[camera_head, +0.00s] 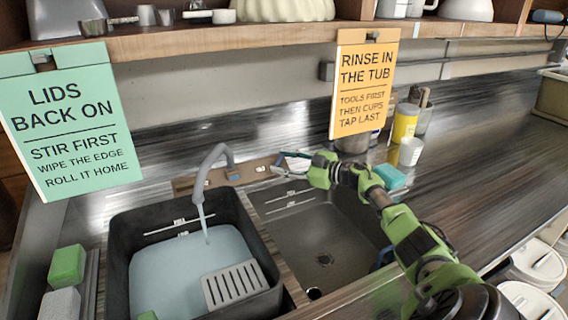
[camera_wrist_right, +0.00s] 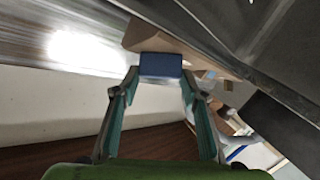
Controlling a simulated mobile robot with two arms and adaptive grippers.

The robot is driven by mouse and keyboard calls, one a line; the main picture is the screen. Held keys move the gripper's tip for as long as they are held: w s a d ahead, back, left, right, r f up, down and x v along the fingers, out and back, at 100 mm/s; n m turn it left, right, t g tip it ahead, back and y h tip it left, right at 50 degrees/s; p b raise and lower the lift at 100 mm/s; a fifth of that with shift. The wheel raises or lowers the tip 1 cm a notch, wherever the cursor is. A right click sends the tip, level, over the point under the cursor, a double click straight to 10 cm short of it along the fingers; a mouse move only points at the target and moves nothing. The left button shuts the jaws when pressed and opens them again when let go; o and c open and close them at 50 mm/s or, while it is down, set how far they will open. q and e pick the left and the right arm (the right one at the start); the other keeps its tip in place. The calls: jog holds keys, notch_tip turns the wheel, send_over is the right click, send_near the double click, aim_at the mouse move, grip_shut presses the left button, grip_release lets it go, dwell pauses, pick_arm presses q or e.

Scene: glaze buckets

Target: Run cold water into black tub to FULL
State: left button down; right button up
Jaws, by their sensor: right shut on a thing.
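The black tub (camera_head: 120,232) stands in the left sink under the grey tap spout (camera_head: 208,165). A thin stream runs from the spout into pale blue water (camera_head: 165,275) in the tub. Two white marks show on the tub's far wall; the water surface is below the upper one, and their lettering is too small to read surely. My right gripper (camera_head: 285,166) is at the tap's base, right of the spout. In the right wrist view its fingers are closed on a blue tap handle (camera_wrist_right: 160,65).
A slotted grey plate (camera_head: 236,285) sits at the tub's near right. The right sink basin (camera_head: 318,245) looks empty. An orange sign (camera_head: 363,85) and a green sign (camera_head: 68,120) hang from the shelf. A teal sponge (camera_head: 390,177) and yellow container (camera_head: 404,122) stand behind my right arm.

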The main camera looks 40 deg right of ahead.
jog(key=o, duration=1.1)
jog(key=shift+f, duration=0.1)
jog(key=shift+s, duration=0.1)
jog(key=v, duration=1.2)
